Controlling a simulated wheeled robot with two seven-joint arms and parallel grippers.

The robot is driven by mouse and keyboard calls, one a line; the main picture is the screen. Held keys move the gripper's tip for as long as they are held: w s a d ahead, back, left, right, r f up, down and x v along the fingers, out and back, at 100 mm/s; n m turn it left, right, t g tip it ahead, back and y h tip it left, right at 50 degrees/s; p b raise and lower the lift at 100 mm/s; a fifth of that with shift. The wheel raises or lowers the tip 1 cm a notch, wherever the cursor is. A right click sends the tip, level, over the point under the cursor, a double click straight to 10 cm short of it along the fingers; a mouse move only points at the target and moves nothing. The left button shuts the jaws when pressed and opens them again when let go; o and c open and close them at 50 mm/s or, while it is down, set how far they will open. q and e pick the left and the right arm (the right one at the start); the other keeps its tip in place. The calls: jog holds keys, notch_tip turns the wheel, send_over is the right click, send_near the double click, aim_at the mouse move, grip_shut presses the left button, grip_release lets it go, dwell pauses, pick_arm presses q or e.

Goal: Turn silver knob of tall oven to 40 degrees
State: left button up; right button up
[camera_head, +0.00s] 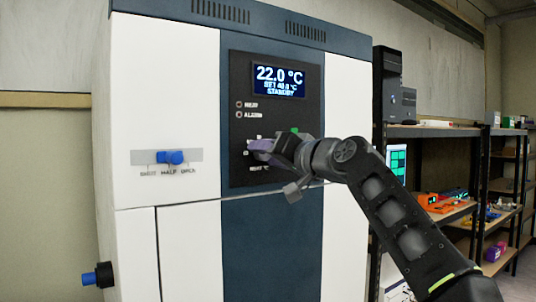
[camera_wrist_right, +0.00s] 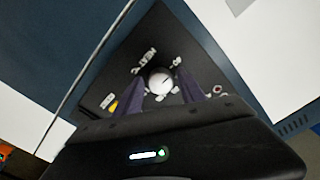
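The tall oven (camera_head: 165,90) is white with a dark blue strip and a black control panel in the head view. Its display (camera_head: 279,80) reads 22.0 °C, with a small set line that looks like 40 °C and STANDBY below. The silver knob (camera_wrist_right: 160,82) shows in the right wrist view, with a dark pointer mark. My right gripper (camera_wrist_right: 158,88) is at the panel, its purple fingers on either side of the knob with small gaps visible. In the head view the right gripper (camera_head: 262,147) hides the knob. My left gripper is out of view.
A blue slider (camera_head: 170,157) on the oven's left door sits near HALF. A blue and black knob (camera_head: 98,275) sticks out at the lower left. Shelves (camera_head: 440,131) with boxes stand at the right.

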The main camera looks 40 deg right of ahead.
jog(key=shift+o, duration=0.5)
jog(key=shift+r, duration=0.1)
jog(key=s+b, duration=0.2)
jog(key=s, duration=0.5)
jog(key=shift+s, duration=0.4)
jog(key=shift+a, duration=0.1)
